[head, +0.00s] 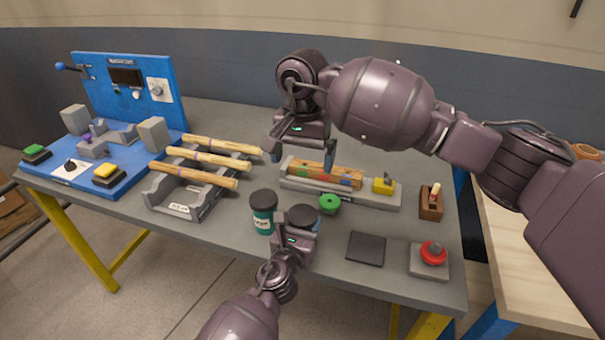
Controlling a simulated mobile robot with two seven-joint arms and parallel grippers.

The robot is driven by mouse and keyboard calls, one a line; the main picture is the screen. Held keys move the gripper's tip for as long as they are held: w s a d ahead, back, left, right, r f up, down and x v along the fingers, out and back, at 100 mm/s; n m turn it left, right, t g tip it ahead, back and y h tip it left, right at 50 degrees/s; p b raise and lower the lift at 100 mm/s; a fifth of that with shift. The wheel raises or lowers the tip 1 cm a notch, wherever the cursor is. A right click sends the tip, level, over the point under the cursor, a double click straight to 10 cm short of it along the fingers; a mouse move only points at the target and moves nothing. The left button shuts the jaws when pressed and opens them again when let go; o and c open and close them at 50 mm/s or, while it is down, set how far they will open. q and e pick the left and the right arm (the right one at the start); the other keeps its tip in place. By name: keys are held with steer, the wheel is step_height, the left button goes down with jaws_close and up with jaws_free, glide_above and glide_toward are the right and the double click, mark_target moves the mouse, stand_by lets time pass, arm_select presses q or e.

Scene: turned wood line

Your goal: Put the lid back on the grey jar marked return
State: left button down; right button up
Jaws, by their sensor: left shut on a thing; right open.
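My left gripper (297,228) is shut on a dark grey, round, flat-topped thing (303,214) that looks like a lid. The gripper hides its underside, so I cannot tell whether a jar body is below it. Just left stands an upright teal jar (263,222) with a dark top and a white label too small to read. I see no clearly grey jar. My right gripper (302,152) is open and empty, above the bench behind the jar, near the block fixture.
A grey fixture (368,193) holds coloured wooden blocks; a green round piece (329,203) sits before it. A rack (181,205) bears several wooden rods. A dark square pad (366,249), red button (433,254) and small wooden holder (431,204) are right. A blue station (125,95) stands left.

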steer(key=shift+r, duration=0.65)
arm_select(q)
steer(key=shift+c, duration=0.8)
jaws_free()
steer(key=p+v, duration=0.1)
steer(key=v, duration=0.9)
steer(key=shift+s+a, duration=0.15)
steer(key=shift+s, duration=0.25)
arm_select(e)
steer(key=shift+s+r, duration=0.1)
steer(key=shift+r, duration=0.85)
